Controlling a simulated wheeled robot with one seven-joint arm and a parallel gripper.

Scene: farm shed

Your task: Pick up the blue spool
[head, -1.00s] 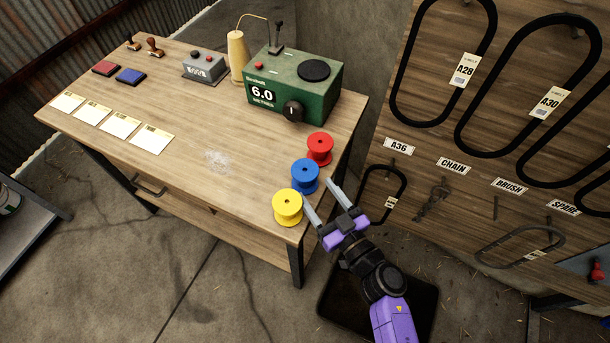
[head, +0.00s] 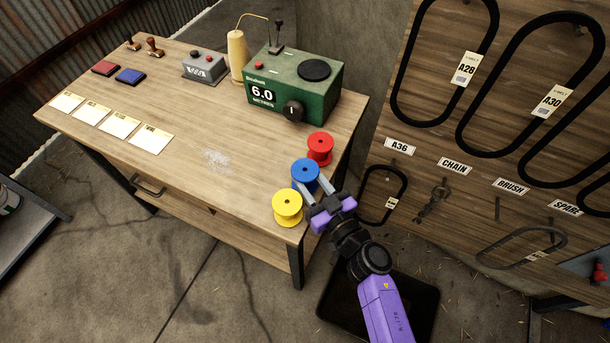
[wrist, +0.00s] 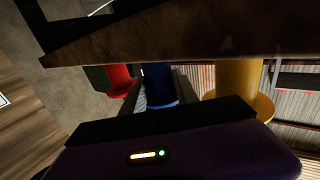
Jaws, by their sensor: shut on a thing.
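The blue spool (head: 305,170) stands upright near the right edge of the workbench (head: 195,165), between a red spool (head: 320,147) and a yellow spool (head: 287,206). My gripper (head: 313,187) reaches in from the right edge and is shut on the blue spool, one finger on each side. In the wrist view the blue spool (wrist: 159,85) sits between the fingers, with the red spool (wrist: 119,80) to its left and the yellow spool (wrist: 240,88) to its right. I cannot see any gap between the blue spool and the bench.
A green meter box (head: 293,84) with a dial stands behind the spools. A peg board (head: 490,120) with black belts is close on the right. The bench middle is clear except for a pale scuff. The red and yellow spools are close beside my fingers.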

